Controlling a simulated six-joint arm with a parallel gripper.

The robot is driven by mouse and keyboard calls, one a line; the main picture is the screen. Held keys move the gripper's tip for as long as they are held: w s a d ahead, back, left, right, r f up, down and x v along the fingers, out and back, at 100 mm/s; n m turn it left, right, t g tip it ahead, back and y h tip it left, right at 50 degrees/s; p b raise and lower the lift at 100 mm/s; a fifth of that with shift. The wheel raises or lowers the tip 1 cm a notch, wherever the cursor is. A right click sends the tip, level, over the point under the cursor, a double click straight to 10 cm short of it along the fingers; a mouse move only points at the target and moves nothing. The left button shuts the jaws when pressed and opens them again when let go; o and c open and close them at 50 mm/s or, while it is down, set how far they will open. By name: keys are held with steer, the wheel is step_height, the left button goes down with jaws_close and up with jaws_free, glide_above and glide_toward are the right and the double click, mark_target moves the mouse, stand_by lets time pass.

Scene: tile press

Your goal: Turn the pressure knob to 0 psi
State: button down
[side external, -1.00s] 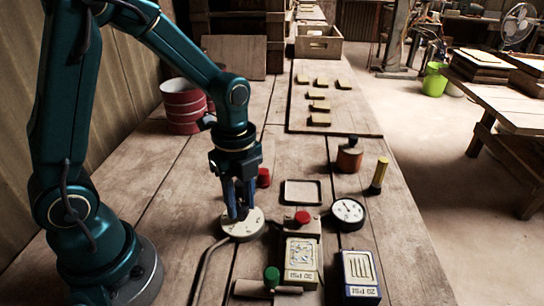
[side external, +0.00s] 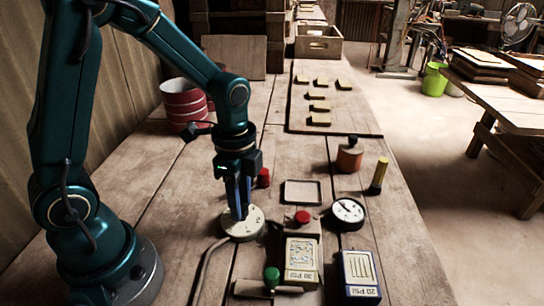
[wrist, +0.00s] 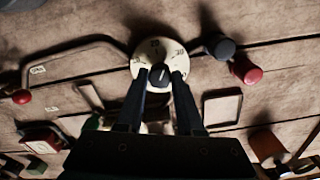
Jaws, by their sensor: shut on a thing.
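The pressure knob (wrist: 159,76) is a small dark knob with a pale mark, at the middle of a white round dial (wrist: 139,64). In the wrist view the numbers 20 and 30 can be read near the dial's far rim. My gripper (wrist: 160,78) points down with one finger on each side of the knob and is shut on it. In the side view my gripper (side external: 239,216) stands over the dial (side external: 241,230) and hides the knob. A round pressure gauge (side external: 348,213) lies to the right; its reading is too small to tell.
A red-topped button (side external: 303,217), a green-topped handle (side external: 271,275), a 30 PSI box (side external: 301,254) and a 20 PSI box (side external: 360,275) stand nearby. A dark square frame (side external: 302,192) lies behind. A hose runs forward from the dial. Red tins (side external: 186,105) stand behind my arm.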

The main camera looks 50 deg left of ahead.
steer(key=n, duration=2.2)
steer(key=shift+n, duration=0.4)
steer(key=n, duration=0.3)
steer(key=shift+n, duration=2.1)
